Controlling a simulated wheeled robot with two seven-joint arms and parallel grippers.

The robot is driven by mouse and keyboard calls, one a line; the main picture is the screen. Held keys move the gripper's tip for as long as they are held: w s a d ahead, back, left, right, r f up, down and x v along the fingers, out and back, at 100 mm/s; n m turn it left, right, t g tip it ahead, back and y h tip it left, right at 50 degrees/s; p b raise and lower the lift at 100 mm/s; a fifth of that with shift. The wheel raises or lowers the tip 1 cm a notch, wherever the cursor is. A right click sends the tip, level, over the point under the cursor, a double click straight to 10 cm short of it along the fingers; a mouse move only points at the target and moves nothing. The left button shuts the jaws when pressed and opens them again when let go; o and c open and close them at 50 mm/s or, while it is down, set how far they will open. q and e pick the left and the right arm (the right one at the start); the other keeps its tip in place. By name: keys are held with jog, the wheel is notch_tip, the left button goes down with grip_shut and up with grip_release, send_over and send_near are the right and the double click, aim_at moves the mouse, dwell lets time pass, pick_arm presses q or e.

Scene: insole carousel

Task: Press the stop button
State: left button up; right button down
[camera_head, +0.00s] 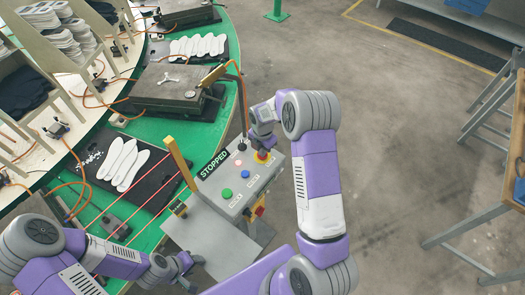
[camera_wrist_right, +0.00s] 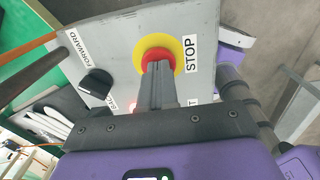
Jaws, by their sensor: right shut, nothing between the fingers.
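The stop button (camera_wrist_right: 152,52) is a red mushroom cap on a yellow ring beside the label STOP. It also shows in the head view (camera_head: 262,156) on the top face of the grey control box (camera_head: 229,207). My right gripper (camera_wrist_right: 157,68) is shut and empty. Its fingertips overlap the red cap in the wrist view; I cannot tell whether they touch it. In the head view my right gripper (camera_head: 262,147) hangs over the button and partly hides it. My left gripper (camera_head: 188,268) is low beside the box, away from the button; its jaw is unclear.
The box also bears a green button (camera_head: 227,193), a blue button (camera_head: 245,174) and a black selector knob (camera_wrist_right: 96,82). A sign (camera_head: 214,163) reads STOPPED. The green carousel table (camera_head: 150,128) with insoles (camera_head: 123,163) lies left. Open floor is right of my right arm.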

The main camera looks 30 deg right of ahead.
notch_tip(320, 180, up, 7)
jog(key=p, duration=0.5)
jog(key=shift+f, duration=0.1)
notch_tip(320, 180, up, 7)
jog(key=shift+s, duration=0.15)
